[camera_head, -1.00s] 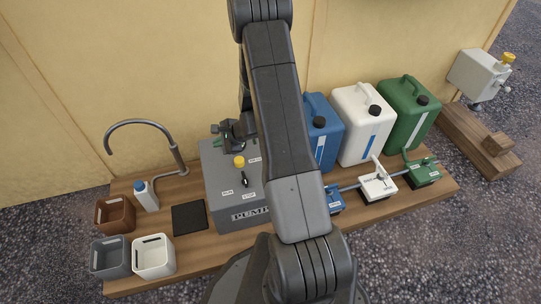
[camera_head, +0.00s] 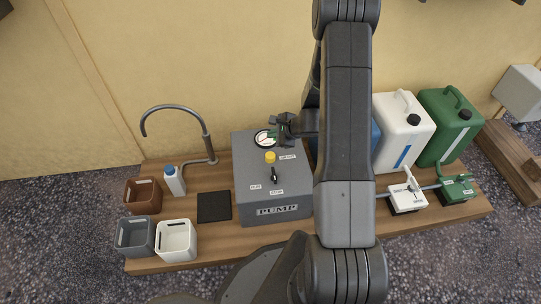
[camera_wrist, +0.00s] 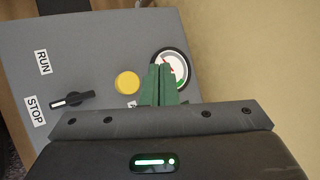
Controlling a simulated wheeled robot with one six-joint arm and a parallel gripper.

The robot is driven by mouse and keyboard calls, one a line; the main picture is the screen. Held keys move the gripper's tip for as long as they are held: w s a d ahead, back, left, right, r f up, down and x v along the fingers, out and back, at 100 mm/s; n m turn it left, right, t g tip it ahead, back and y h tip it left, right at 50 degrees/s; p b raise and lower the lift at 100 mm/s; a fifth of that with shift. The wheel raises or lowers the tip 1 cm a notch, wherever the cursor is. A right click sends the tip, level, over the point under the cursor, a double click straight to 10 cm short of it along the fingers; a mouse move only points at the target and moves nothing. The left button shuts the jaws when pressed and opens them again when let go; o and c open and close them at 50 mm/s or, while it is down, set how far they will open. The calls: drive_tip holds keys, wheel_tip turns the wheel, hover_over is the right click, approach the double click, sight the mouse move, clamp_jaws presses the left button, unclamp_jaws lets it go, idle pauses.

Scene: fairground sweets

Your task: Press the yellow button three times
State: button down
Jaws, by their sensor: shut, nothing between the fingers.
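The yellow button (camera_head: 270,157) stands on top of the grey pump box (camera_head: 262,191), behind a black switch knob (camera_head: 274,174). It also shows in the wrist view (camera_wrist: 127,82) as a round yellow cap. My gripper (camera_head: 275,133) is at the back of the box, just behind the button, near the round gauge (camera_head: 262,139). In the wrist view its green fingers (camera_wrist: 161,70) are together, beside the button and overlapping the gauge (camera_wrist: 171,68). Nothing is between them. Whether the fingers touch the box top cannot be told.
RUN and STOP labels flank the knob. A tap (camera_head: 203,135), a small bottle (camera_head: 174,181), a black pad (camera_head: 214,206) and several bins are left. White (camera_head: 403,130) and green canisters (camera_head: 449,123) and valves (camera_head: 407,196) are right. A wall stands close behind.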

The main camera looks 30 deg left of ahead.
drive_tip(key=b, duration=0.5)
hover_over(269, 154)
drive_tip(key=d, duration=0.2)
wheel_tip(269, 154, down, 8)
drive_tip(key=shift+s+r, duration=0.1)
drive_tip(key=shift+r, duration=0.15)
drive_tip(key=shift+f+b, duration=0.45)
drive_tip(key=shift+f, duration=0.05)
drive_tip(key=shift+f, duration=0.15)
idle(0.8)
drive_tip(key=shift+f+b, duration=0.3)
drive_tip(key=shift+b, duration=0.35)
drive_tip(key=shift+f+b, duration=0.8)
drive_tip(key=shift+b, duration=0.1)
idle(0.6)
drive_tip(key=shift+r, duration=0.15)
idle(0.3)
drive_tip(key=shift+r+p, duration=0.8)
drive_tip(key=shift+r, duration=0.3)
drive_tip(key=shift+b, duration=0.4)
